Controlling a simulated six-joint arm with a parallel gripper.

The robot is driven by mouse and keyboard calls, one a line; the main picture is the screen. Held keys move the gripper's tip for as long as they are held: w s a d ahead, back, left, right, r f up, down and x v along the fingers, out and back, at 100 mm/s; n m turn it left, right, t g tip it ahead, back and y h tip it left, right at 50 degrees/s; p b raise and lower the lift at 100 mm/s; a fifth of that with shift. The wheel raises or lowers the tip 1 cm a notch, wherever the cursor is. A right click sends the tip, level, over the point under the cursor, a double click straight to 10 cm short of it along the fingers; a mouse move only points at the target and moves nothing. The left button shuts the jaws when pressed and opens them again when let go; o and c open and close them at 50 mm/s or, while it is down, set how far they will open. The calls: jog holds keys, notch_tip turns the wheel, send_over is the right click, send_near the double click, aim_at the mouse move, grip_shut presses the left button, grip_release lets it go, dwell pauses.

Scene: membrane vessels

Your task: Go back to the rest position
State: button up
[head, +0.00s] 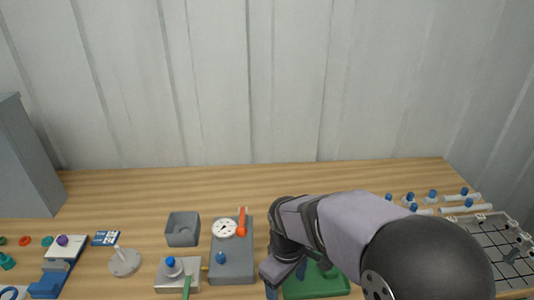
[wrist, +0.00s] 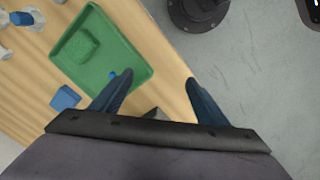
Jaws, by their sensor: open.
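My gripper (wrist: 160,88) shows in the wrist view with its two dark blue fingers spread apart and nothing between them. It is over the front edge of the wooden table, beside a green tray (wrist: 135,58). In the head view my arm reaches in from the lower right and covers much of the green tray (head: 334,284). My gripper's fingertips are mostly hidden there by the arm and the frame's bottom edge.
A grey gauge block (head: 240,262) with an orange lever stands left of my arm. Several blue-capped vessels (head: 432,196) and a wire rack (head: 500,240) are at the right. The back of the table is clear.

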jog(key=s+d+f+m, duration=0.1)
jog(key=s+d+m, duration=0.6)
jog(key=s+m, duration=0.1)
jog(key=shift+s+d+f+m+y, duration=0.15)
jog(key=shift+s+f+m+y, duration=0.2)
jog(key=shift+s, duration=0.25)
